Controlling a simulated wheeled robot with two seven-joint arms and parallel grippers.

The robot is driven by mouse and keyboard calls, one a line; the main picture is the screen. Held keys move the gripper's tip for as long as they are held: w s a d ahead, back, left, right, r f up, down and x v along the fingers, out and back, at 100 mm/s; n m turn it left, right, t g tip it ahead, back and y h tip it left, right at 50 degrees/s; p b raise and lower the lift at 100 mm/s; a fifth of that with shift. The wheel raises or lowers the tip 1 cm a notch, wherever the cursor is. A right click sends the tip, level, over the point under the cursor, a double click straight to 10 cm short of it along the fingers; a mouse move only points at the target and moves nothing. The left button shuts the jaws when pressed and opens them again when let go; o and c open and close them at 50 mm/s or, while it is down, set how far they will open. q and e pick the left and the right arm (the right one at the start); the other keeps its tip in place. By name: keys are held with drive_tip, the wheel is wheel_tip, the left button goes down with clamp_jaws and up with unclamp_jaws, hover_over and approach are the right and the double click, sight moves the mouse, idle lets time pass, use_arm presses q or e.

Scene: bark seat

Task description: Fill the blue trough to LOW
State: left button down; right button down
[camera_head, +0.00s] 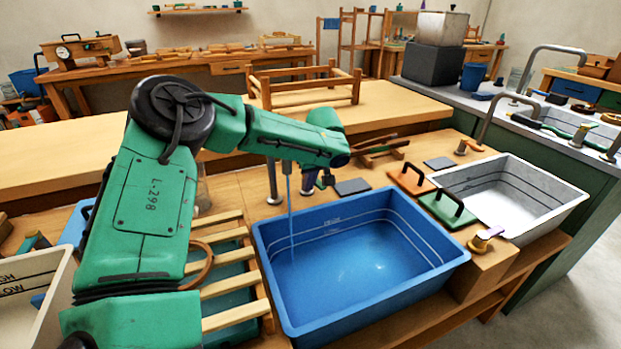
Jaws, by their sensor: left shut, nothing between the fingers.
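The blue trough (440,268) stands on the wooden bench in front of me, with two pale level lines on its inner far wall. The lettering there is too small to read surely. A thin stream of water (291,215) falls into its left part. Pale ripples show on the floor area, and the water surface appears below the lower line, though its exact height is hard to tell. My left arm reaches over the trough's far left corner and hides most of the tap. My left gripper (322,180) points down behind the far rim, shut and empty, by the tap. My right gripper is out of view.
A white trough (545,210) with dark lines stands at right. A slatted wooden rack (222,285) is left of the blue trough. A cream trough (40,290) sits at far left.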

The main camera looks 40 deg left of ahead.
use_arm(q)
drive_tip(key=shift+w+d, duration=0.3)
drive_tip(key=shift+w, duration=0.25)
wheel_tip(320, 180, up, 4)
drive_tip(key=p, duration=0.3)
drive_tip(key=shift+s, duration=0.1)
wheel_tip(320, 180, down, 4)
drive_tip(key=b, duration=0.3)
drive_tip(key=shift+f, duration=0.1)
idle(6.2)
